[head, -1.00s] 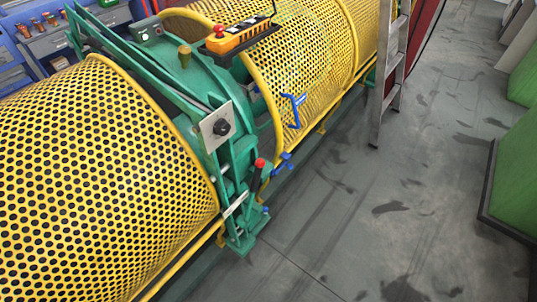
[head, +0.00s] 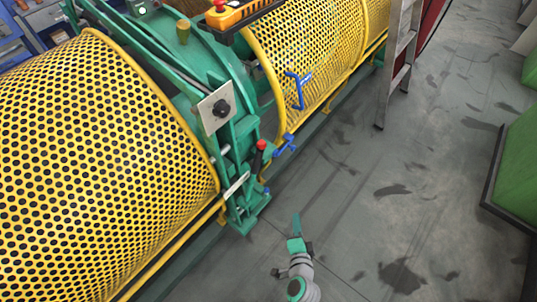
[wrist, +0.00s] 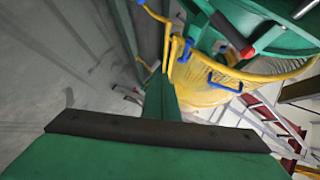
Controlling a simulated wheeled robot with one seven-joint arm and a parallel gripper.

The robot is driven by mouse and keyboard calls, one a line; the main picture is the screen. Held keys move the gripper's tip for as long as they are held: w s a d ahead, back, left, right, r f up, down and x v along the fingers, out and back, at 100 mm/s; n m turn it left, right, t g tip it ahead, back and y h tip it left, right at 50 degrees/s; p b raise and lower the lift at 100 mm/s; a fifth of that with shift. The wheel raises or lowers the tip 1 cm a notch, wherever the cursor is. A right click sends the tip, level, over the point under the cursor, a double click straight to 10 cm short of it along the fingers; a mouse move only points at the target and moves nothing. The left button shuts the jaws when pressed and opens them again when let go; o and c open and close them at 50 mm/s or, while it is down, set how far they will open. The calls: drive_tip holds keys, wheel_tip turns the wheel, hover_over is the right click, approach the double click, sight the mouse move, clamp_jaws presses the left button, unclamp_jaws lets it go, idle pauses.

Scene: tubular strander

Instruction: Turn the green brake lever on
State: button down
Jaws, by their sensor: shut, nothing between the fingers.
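A lever with a dark shaft and red knob (head: 260,150) stands at the lower front of the green machine frame (head: 243,125). It is the only lever of this kind I see on the green frame; its shaft is dark, not green. In the wrist view the red-ended lever (wrist: 246,51) shows at the upper right, against green metal. My gripper (head: 296,222) is shut and empty, over the floor to the right of and below the lever in the head view. It is apart from the lever. In the wrist view my green gripper body fills the bottom.
Yellow perforated guards (head: 95,170) flank the green frame. Blue handles (head: 298,90) stick out on the guard beyond the lever. An orange control box (head: 240,12) sits on top. A ladder (head: 398,60) leans further back.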

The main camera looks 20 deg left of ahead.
drive_tip(key=w+a+r+m+y, duration=0.1)
drive_tip(key=w+a+r+y, duration=0.25)
drive_tip(key=w, duration=0.35)
drive_tip(key=w+a+r+m+y, duration=0.25)
drive_tip(key=w+a+r, duration=0.25)
drive_tip(key=w, duration=0.3)
drive_tip(key=w+a, duration=0.3)
drive_tip(key=a, duration=0.5)
drive_tip(key=shift+w+a+f+n+g, duration=0.25)
drive_tip(key=shift+f+n+g, duration=0.1)
drive_tip(key=shift+f+g, duration=0.1)
drive_tip(key=shift+s+a, duration=0.1)
